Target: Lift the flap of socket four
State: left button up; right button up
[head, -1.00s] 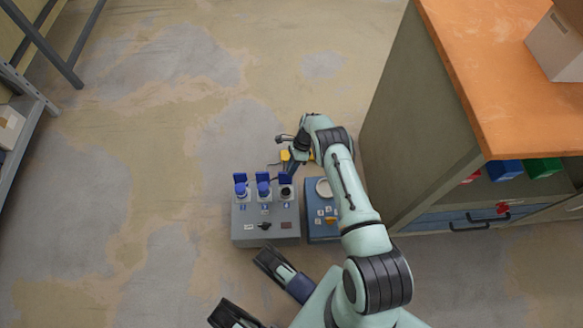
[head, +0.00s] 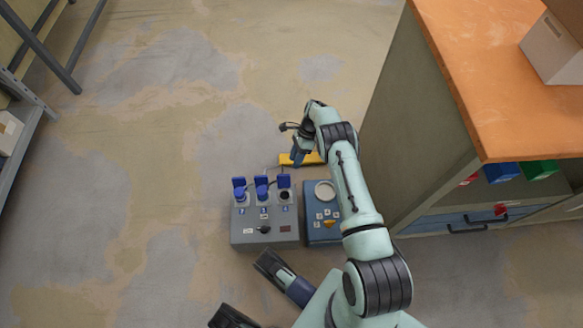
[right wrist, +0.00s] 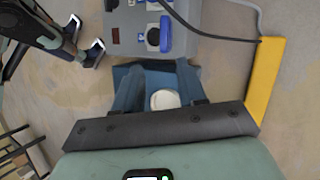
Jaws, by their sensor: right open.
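The grey socket box (head: 265,235) stands on the floor with three sockets in a row. Each blue flap stands raised: left (head: 239,182), middle (head: 261,180) and right (head: 284,181). Blue parts fill the left and middle sockets; the right socket (head: 285,195) shows a dark round opening. The number labels are too small to read surely. My right gripper (head: 298,156) is open and empty, just beyond the right flap and apart from it. In the right wrist view its fingers (right wrist: 157,68) are spread, with the grey box (right wrist: 128,30) above them.
A blue box (head: 316,237) with a white round part and an orange triangle stands close right of the grey box. A yellow bar (right wrist: 263,80) lies beyond, with a dark cable near it. A cabinet (head: 400,150) stands right.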

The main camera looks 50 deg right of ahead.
pick_arm(q)
jog(key=shift+w+r, duration=0.1)
jog(key=shift+w, duration=0.15)
pick_arm(e)
jog(key=v, duration=0.6)
jog(key=shift+a, duration=0.15)
